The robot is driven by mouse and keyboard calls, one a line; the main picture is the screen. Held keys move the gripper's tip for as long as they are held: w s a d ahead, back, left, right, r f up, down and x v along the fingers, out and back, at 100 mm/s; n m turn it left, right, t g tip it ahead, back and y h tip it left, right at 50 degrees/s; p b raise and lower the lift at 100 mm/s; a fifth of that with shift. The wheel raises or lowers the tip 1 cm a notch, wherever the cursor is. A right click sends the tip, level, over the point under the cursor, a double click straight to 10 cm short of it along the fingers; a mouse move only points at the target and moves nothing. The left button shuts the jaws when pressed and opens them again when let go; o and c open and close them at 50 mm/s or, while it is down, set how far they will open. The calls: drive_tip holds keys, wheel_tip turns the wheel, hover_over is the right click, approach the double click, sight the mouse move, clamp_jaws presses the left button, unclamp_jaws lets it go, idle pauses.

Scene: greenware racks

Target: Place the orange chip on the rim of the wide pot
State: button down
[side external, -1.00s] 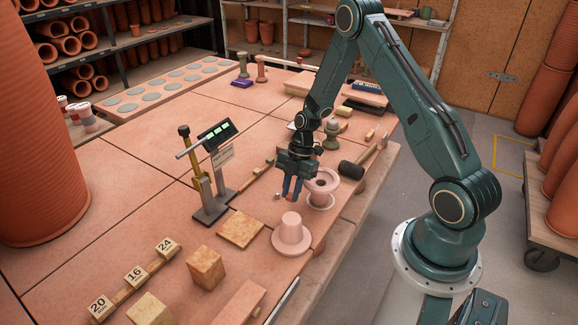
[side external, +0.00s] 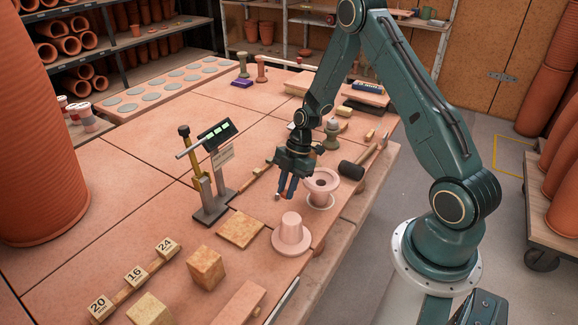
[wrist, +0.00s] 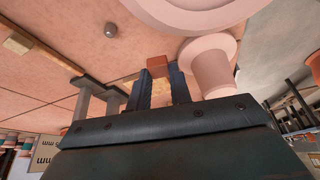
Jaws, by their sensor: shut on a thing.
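A pink pot with a wide flared rim (side external: 321,176) stands open side up near the table edge. In the wrist view, part of a pink rim (wrist: 190,20) is cut off by the top edge. My gripper (side external: 286,195) is just left of this pot and above the table, pointing down. In the wrist view, the fingers of my gripper (wrist: 160,76) are shut on a small orange chip (wrist: 158,63), which shows between their tips. The chip is hard to make out in the side view. The chip appears apart from the rim.
A pink hat-shaped piece (side external: 291,229) stands in front of the pot and shows in the wrist view (wrist: 212,65). A digital gauge stand (side external: 210,200) is left of my gripper. A dark-headed mallet (side external: 352,169) lies behind the pot. A small grey ball (wrist: 110,30) lies on the table.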

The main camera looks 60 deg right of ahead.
drive_tip(key=w+a+r+m+t+h, duration=0.2)
drive_tip(key=a+r+m, duration=0.2)
drive_tip(key=r+m, duration=0.3)
drive_tip(key=w+a+r+m+t+h, duration=0.1)
drive_tip(key=w+a+r+m+h, duration=0.1)
drive_tip(key=a+r+m, duration=0.3)
drive_tip(key=shift+w+a+r+m+t+h, duration=0.35)
drive_tip(key=shift+r+m, duration=0.5)
drive_tip(key=shift+m, duration=1.25)
drive_tip(key=shift+d, duration=0.1)
drive_tip(key=s+f, duration=0.4)
drive_tip(key=f, duration=0.1)
drive_tip(key=shift+s+f, duration=0.15)
drive_tip(key=shift+f, duration=0.05)
